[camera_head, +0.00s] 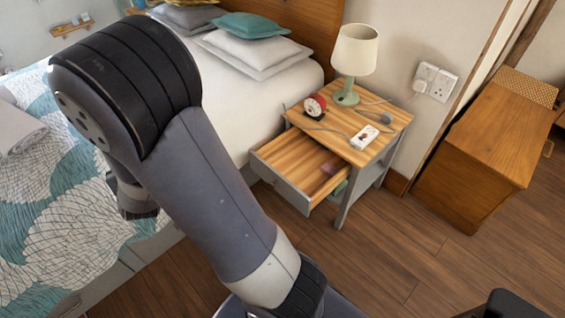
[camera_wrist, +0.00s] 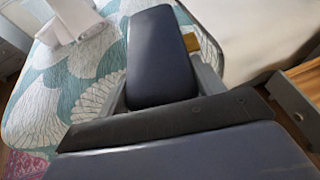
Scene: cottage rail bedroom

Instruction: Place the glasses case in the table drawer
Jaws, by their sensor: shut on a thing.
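A dark navy, long, rounded thing that looks like the glasses case (camera_wrist: 160,50) fills the middle of the wrist view. My gripper (camera_wrist: 160,82) is shut on it, with grey finger parts along its sides. The case is held above the bed. In the head view my arm hides the case and most of my gripper. The table drawer (camera_head: 279,186) is pulled open at the bedside table (camera_head: 386,128), to the right of my arm. A small pinkish thing (camera_head: 328,167) lies in it, and its floor is otherwise mostly bare. The drawer edge also shows at the right of the wrist view (camera_wrist: 292,108).
The bed (camera_head: 90,225) borders the table on the left. A wooden chest (camera_head: 470,160) stands at the right. Floor (camera_head: 380,255) in front is clear.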

